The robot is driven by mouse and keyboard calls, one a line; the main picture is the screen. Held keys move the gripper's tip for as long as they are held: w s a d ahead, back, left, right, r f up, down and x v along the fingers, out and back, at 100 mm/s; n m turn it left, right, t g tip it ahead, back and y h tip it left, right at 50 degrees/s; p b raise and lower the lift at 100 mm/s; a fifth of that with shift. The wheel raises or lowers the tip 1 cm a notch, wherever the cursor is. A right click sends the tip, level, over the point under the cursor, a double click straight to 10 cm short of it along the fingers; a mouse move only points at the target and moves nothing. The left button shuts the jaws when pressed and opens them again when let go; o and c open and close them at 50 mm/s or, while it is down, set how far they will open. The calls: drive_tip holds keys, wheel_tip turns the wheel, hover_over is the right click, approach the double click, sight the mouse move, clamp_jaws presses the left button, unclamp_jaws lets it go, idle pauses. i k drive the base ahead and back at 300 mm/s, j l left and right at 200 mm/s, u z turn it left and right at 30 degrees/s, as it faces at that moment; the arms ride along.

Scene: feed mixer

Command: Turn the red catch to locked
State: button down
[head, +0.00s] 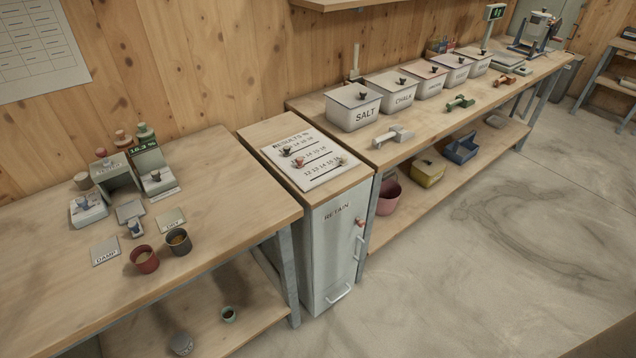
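A small red catch (360,222) sits on the front of the white cabinet marked RETAIN (328,258), near its right edge and above a white pull handle (340,294). The cabinet door looks closed. The catch is too small here to tell whether it stands at locked or unlocked. No part of my gripper shows in the head view.
A bench (225,210) with cups, cards and small devices stands left of the cabinet. A longer bench (420,132) with lidded boxes and scoops runs to its right. Coloured bins sit on its lower shelf. The concrete floor (480,270) before the cabinet is clear.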

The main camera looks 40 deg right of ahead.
sight(360, 223)
drive_tip(key=i+l+z, duration=0.1)
drive_tip(key=l+z, duration=0.25)
drive_tip(key=i+l+z, duration=0.1)
drive_tip(key=z, duration=0.25)
drive_tip(key=i+l+z, duration=0.15)
drive_tip(key=z, duration=0.2)
